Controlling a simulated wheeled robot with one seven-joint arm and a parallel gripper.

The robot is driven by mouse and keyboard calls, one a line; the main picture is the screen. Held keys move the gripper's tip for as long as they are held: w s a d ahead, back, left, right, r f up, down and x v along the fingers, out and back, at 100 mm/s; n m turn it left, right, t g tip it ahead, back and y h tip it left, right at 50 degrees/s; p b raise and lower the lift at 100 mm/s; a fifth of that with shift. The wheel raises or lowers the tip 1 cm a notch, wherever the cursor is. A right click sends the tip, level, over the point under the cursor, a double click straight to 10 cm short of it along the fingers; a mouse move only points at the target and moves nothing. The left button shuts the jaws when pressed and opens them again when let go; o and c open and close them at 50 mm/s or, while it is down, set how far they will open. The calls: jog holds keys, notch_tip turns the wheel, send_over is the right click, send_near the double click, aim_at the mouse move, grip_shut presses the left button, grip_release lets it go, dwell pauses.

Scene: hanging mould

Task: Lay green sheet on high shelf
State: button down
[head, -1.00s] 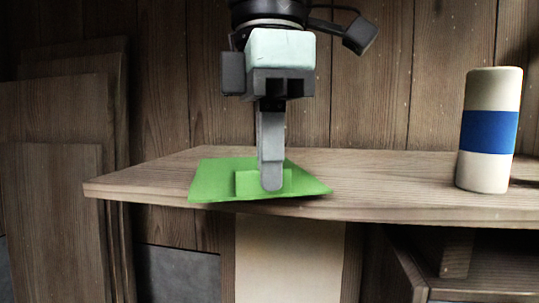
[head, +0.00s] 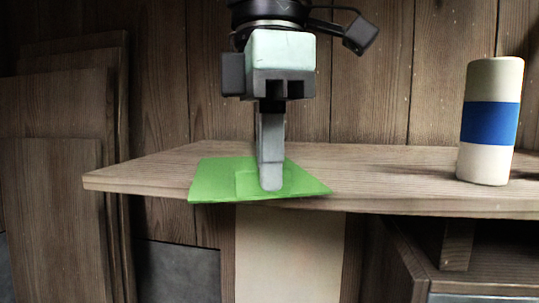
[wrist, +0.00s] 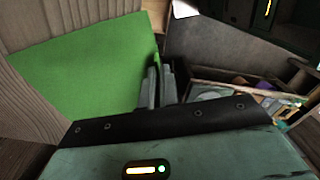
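The green sheet (head: 215,180) is over the left part of the wooden high shelf (head: 390,175). In the head view it looks nearly flat, and its front edge reaches over the shelf's front edge. Whether it fully touches the board is unclear. My gripper (head: 271,184) points straight down at a small raised tab on the sheet. In the wrist view the sheet (wrist: 85,65) spreads to the left of the fingers (wrist: 157,88), which are close together at its right edge. The fingers appear shut on the tab, though they partly hide it.
A cream bottle with a blue band (head: 489,122) stands on the shelf's right part. Wooden boards (head: 55,180) lean at the left. A lower wooden unit (head: 470,262) is under the right side. The shelf between sheet and bottle is clear.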

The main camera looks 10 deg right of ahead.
jog(key=c, duration=1.6)
grip_release()
notch_tip(320, 180, up, 17)
jog(key=p, duration=0.6)
jog(key=shift+r, duration=0.2)
